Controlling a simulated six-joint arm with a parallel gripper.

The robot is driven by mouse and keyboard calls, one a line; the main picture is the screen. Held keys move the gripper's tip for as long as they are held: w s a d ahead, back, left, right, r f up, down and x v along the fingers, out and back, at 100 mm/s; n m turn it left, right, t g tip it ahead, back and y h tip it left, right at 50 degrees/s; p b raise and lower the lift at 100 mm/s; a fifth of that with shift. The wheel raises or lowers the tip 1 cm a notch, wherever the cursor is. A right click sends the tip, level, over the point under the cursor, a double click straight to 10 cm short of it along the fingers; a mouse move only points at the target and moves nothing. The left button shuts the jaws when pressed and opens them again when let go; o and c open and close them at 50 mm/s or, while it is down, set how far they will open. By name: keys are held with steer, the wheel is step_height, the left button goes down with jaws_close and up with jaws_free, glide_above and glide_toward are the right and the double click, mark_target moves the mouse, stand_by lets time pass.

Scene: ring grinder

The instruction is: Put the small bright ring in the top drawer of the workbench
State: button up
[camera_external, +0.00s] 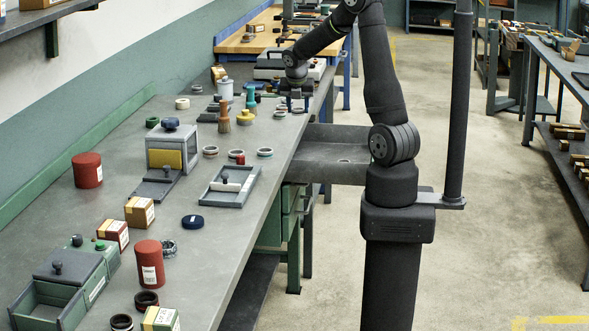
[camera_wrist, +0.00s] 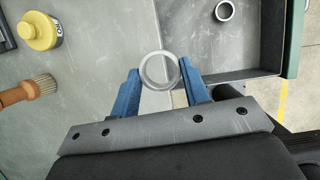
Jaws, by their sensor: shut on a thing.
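My gripper (camera_wrist: 160,72) is shut on a bright, light grey ring (camera_wrist: 143,67), one blue finger on each side of it. In the wrist view the held ring overlaps the bench top and the near corner of the open top drawer (camera_wrist: 243,75). Its height above them cannot be told. In the external view the drawer (camera_external: 318,176) is pulled out from the bench's right side. My gripper (camera_external: 297,98) is over the bench farther back; the held ring cannot be made out clearly there. A smaller ring (camera_wrist: 225,19) lies inside the drawer in the wrist view.
Several rings, a metal box (camera_external: 172,158), a shallow tray (camera_external: 229,199) and red canisters (camera_external: 149,264) occupy the bench (camera_external: 220,255). Most of the drawer floor is clear.

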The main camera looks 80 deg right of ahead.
steer(key=s+d+f+m, duration=0.1)
steer(key=s+d+f, duration=0.4)
steer(key=s+d, duration=0.45)
steer(key=s+d+f+m, duration=0.1)
steer(key=s+d+f, duration=0.5)
steer(key=s+d, duration=0.35)
glide_above(331, 153)
steer(key=a, duration=0.2)
steer(key=shift+g, duration=0.3)
step_height(331, 153, down, 6)
steer(key=shift+d+r, duration=0.1)
steer(key=shift+w+f, duration=0.1)
steer(key=shift+f, duration=2)
steer(key=shift+f, duration=0.15)
steer(key=o, duration=1)
